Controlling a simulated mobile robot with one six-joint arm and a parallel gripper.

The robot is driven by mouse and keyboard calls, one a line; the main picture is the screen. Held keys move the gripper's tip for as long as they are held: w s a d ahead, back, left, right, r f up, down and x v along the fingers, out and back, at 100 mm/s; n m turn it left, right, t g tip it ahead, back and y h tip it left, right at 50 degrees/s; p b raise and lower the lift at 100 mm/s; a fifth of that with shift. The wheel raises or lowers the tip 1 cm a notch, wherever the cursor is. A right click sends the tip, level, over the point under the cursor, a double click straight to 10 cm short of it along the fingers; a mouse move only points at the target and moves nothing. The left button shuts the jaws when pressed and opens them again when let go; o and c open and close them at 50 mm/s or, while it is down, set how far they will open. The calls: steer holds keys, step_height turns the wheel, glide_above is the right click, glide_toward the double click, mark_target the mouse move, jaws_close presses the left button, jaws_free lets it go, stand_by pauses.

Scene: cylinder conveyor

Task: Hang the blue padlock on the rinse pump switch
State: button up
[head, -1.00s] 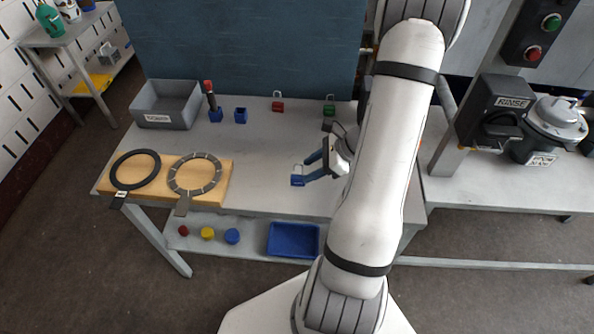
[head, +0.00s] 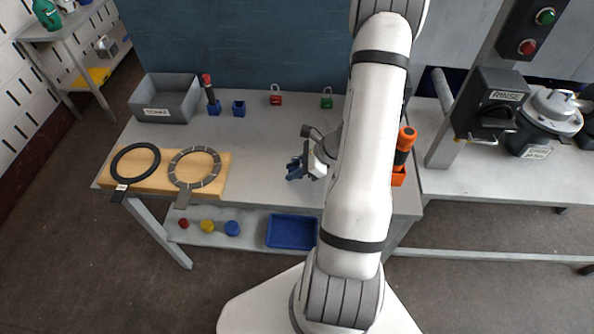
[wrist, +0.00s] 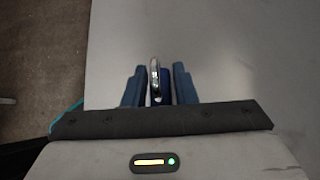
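My gripper (head: 296,170) is over the middle of the grey workbench. In the wrist view my gripper (wrist: 159,88) has its two blue fingers on either side of the blue padlock (wrist: 164,97), shut on it. The padlock's metal shackle (wrist: 154,76) points away from the palm. In the head view the padlock cannot be told apart from the blue fingers. The rinse pump switch (head: 490,103) is a dark box labelled RINSE with a dark handle, on a post at the right, well apart from my gripper. A pale metal bar (head: 488,139) sticks out below its handle.
Red (head: 275,97) and green (head: 327,100) padlocks stand at the bench's back. An orange-black tool (head: 403,148) stands in an orange holder right of my arm. A grey bin (head: 165,90) and ring board (head: 220,177) are at left. A pump (head: 550,115) sits beside the switch.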

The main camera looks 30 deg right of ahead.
jaws_close()
steer(key=shift+r, duration=0.1)
